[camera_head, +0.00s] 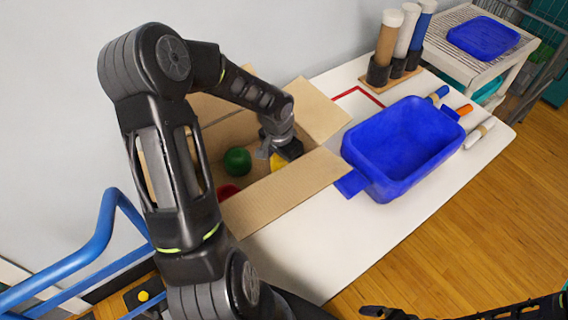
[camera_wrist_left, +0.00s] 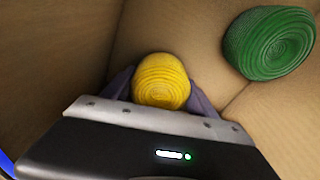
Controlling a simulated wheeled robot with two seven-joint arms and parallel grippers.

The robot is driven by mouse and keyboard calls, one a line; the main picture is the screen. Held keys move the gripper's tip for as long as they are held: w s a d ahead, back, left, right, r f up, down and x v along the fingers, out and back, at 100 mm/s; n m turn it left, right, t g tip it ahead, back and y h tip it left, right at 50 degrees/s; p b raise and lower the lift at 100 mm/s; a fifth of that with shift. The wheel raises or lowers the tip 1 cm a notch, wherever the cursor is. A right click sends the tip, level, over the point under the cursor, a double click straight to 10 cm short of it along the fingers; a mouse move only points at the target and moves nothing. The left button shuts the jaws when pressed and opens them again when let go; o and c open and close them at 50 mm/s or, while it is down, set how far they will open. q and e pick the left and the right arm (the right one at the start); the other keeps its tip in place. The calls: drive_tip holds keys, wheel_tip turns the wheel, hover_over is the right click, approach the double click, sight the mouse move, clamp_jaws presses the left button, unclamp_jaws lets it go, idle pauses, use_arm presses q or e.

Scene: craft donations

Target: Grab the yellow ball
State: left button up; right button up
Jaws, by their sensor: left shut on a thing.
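The yellow ball (camera_wrist_left: 161,82) is a ridged, yarn-like ball inside the open cardboard box (camera_head: 285,190). In the left wrist view it sits between the two fingers of my left gripper (camera_wrist_left: 160,88), which is shut on it. In the head view my left gripper (camera_head: 276,158) reaches down into the box, and only a small patch of the yellow ball (camera_head: 278,161) shows beside it. My right gripper (camera_head: 385,312) is partly in view at the bottom edge, and its fingers are not clear.
A green ball (camera_head: 237,161) and a red thing (camera_head: 228,191) are also in the box; the green ball shows in the left wrist view (camera_wrist_left: 270,42). A blue bin (camera_head: 405,150) stands right of the box on the white table (camera_head: 345,245). Upright tubes (camera_head: 388,40) stand behind.

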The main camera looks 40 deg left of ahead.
use_arm(q)
drive_tip(key=c, duration=0.3)
wheel_tip(320, 180, up, 18)
idle(0.8)
